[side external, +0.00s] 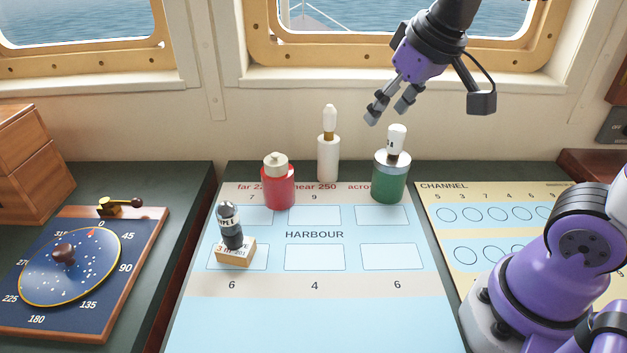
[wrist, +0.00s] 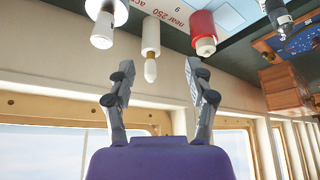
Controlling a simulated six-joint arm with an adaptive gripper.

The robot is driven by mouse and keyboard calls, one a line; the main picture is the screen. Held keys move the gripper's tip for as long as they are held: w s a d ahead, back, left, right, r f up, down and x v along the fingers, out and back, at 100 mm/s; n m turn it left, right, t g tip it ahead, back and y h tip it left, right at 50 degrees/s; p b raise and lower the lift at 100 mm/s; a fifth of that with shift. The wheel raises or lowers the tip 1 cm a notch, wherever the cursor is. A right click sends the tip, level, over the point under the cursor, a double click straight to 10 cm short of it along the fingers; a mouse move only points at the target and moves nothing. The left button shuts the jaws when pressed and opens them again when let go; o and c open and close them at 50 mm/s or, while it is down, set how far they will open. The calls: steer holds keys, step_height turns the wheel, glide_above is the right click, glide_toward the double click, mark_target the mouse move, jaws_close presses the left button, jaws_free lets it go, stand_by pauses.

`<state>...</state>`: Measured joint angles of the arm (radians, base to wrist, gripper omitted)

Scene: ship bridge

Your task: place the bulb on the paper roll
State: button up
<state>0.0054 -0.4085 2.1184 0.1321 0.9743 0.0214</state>
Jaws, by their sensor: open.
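The bulb (side external: 330,117), white and candle-shaped with a brass base, stands upright on top of the white paper roll (side external: 328,162) at the back of the chart. In the wrist view the bulb (wrist: 150,72) points toward my gripper, with the paper roll (wrist: 151,35) behind it. My gripper (side external: 386,112) is open and empty. In the side view it hangs up and to the right of the bulb, apart from it. Both fingers also show in the wrist view (wrist: 159,68), and nothing is between them.
A green cylinder (side external: 389,187) topped by a white piece (side external: 397,140) stands right of the roll. A red cylinder (side external: 278,188) with a cream knob stands left. The chart's front is clear.

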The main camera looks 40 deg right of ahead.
steer(key=s+a+f+n+y, duration=0.1)
steer(key=s+a+f, duration=0.1)
steer(key=s+f, duration=0.2)
steer(key=shift+s+a+f+n, duration=0.15)
steer(key=shift+s+n, duration=0.25)
steer(key=shift+s, duration=0.8)
